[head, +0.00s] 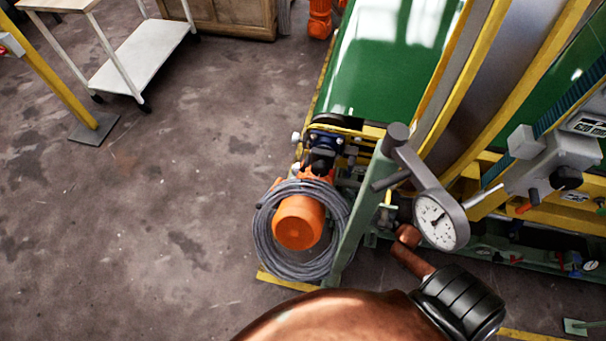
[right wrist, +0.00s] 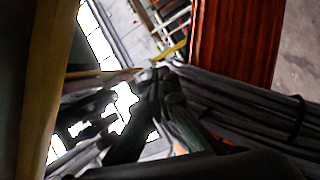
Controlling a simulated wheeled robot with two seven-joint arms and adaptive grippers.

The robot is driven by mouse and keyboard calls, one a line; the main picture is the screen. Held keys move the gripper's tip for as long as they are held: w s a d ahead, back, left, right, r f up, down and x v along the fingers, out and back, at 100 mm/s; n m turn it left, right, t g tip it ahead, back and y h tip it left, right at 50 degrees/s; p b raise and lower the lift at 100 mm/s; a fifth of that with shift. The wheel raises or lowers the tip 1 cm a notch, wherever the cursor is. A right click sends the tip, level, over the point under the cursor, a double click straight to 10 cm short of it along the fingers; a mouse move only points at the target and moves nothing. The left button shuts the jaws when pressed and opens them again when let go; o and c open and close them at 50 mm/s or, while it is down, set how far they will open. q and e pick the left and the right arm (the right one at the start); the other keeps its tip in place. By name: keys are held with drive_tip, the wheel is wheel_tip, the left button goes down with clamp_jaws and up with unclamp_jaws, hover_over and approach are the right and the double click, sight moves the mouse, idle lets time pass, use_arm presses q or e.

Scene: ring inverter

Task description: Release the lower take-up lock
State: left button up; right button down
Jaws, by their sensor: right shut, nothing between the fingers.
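My right arm (head: 365,318) comes in from the bottom of the head view. Its copper and black links reach up beside the dial gauge (head: 437,222), by the green machine frame (head: 357,210). The fingers of my right gripper (right wrist: 158,72) are dark and close together in the right wrist view, with nothing seen between them. In the head view the fingertips are hidden or too small to make out. I cannot pick out the lower take-up lock for certain in either view. My left gripper is in neither view.
An orange motor (head: 298,222) with a grey cable coil (head: 264,240) sits left of the frame. A green conveyor belt (head: 385,55) runs behind. A grey box on an arm (head: 555,160) is at right. A white trolley (head: 140,55) stands far left.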

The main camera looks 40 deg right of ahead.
sight(306, 163)
use_arm(q)
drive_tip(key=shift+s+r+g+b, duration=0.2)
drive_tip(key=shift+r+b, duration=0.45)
drive_tip(key=shift+b, duration=0.55)
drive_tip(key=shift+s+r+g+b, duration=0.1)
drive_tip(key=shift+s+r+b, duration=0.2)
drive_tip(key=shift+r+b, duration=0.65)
use_arm(e)
drive_tip(key=shift+w+a+r+n+t+y, duration=0.15)
drive_tip(key=shift+a+r+n+y, duration=0.35)
drive_tip(key=shift+n+y, duration=0.4)
drive_tip(key=shift+w+a+r+n+t+y, duration=0.2)
drive_tip(key=shift+a+r+n+y, duration=0.15)
drive_tip(key=shift+r+n+y, duration=0.4)
drive_tip(key=shift+w+a+r+n+t+y, duration=0.15)
drive_tip(key=shift+a+r+n+y, duration=0.3)
drive_tip(key=shift+n+y, duration=0.5)
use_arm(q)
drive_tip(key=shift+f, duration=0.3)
